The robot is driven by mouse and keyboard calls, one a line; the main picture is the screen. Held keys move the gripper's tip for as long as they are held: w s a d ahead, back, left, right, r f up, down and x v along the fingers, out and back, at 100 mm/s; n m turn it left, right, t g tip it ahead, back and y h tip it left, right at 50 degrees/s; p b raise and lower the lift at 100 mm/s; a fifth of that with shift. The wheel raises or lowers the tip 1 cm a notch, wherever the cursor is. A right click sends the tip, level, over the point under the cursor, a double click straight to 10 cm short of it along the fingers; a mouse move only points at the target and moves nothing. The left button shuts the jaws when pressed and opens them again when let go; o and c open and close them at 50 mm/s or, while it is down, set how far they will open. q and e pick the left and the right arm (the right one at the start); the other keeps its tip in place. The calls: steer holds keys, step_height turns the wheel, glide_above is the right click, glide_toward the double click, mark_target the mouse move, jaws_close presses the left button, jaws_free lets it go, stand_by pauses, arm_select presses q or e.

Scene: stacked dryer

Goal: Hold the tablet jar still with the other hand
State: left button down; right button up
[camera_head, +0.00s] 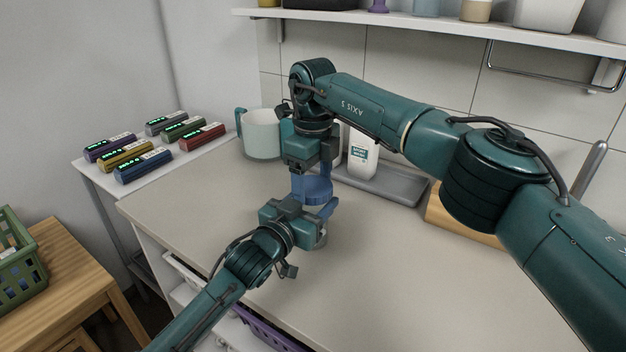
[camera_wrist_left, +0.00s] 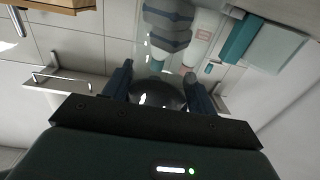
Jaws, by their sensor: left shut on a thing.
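The tablet jar (camera_head: 322,239) shows as a small clear part under my left gripper in the head view; most of it is hidden. My left gripper (camera_head: 318,212) reaches in from the lower left and is shut on the jar, low over the counter. In the left wrist view its two blue fingers (camera_wrist_left: 160,88) stand on either side of a clear, dark-looking rounded body. A blue round piece (camera_head: 312,188), seemingly the lid, sits above the jar. My right gripper (camera_head: 313,172) points down from above at this piece; its fingertips are hard to make out.
A pale mug (camera_head: 262,134) stands behind to the left. Several small display boxes (camera_head: 143,165) lie on the left side table. A wooden block (camera_head: 455,222) is at the right. The front counter is clear.

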steer(key=o, duration=0.4)
steer(key=shift+o, duration=0.2)
steer(key=shift+s+a, duration=0.1)
step_height(320, 180, up, 8)
steer(key=shift+f, duration=0.2)
arm_select(q)
steer(key=shift+c, duration=1.9)
jaws_free()
arm_select(e)
steer(key=shift+d, duration=0.2)
arm_select(q)
steer(key=v, duration=1.3)
steer(key=shift+b, duration=0.45)
arm_select(e)
steer(key=shift+f, duration=0.5)
